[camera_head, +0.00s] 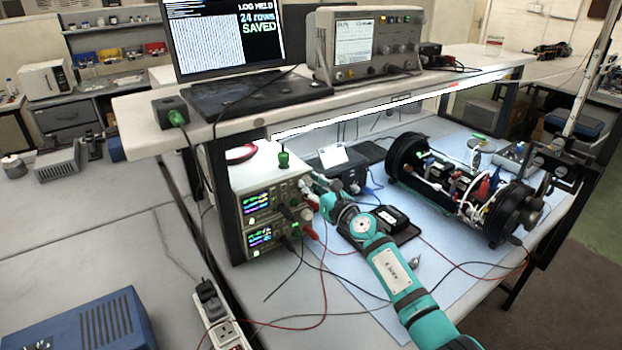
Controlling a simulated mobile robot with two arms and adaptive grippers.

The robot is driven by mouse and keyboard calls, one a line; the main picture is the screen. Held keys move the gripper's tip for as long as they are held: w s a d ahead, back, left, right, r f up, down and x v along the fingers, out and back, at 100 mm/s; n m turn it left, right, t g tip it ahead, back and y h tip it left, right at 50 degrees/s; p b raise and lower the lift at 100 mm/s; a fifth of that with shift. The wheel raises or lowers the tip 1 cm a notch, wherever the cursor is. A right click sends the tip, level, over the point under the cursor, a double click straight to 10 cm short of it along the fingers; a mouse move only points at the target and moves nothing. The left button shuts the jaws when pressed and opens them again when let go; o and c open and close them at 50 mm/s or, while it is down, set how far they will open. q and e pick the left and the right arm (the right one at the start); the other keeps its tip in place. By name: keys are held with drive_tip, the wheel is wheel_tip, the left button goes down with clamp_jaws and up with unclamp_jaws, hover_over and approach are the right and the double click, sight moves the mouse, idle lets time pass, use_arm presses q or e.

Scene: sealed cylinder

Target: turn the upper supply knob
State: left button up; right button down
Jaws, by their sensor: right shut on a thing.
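Two stacked bench supplies stand under the shelf at the left of the blue mat. The upper supply (258,202) has a lit coloured display, and so does the lower supply (259,237). My right arm, teal and grey, reaches in from the lower right. My right gripper (312,188) is at the right end of the upper supply's front. It is shut at the upper supply knob, which the fingers hide, so I cannot tell the knob's angle. My left gripper is not in view.
Red and black leads (319,236) hang from the supplies below my gripper. A black open-frame cylinder (452,188) lies on the blue mat (350,301) at the right. The shelf (240,119) overhangs the supplies, with a laptop and an instrument on it.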

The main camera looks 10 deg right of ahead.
drive_tip(key=m+p, duration=0.2)
drive_tip(key=m, duration=0.3)
drive_tip(key=shift+m, duration=0.4)
drive_tip(key=m+p, duration=0.2)
drive_tip(key=m, duration=0.3)
drive_tip(key=shift+f+m, duration=0.15)
drive_tip(key=shift+m, duration=0.15)
drive_tip(key=shift+s, duration=0.1)
drive_tip(key=c, duration=1.3)
unclamp_jaws()
drive_tip(key=shift+c, duration=0.2)
drive_tip(key=shift+s+d, duration=0.3)
drive_tip(key=shift+s, duration=0.05)
drive_tip(key=v, duration=1.1)
drive_tip(key=shift+s+a, duration=0.1)
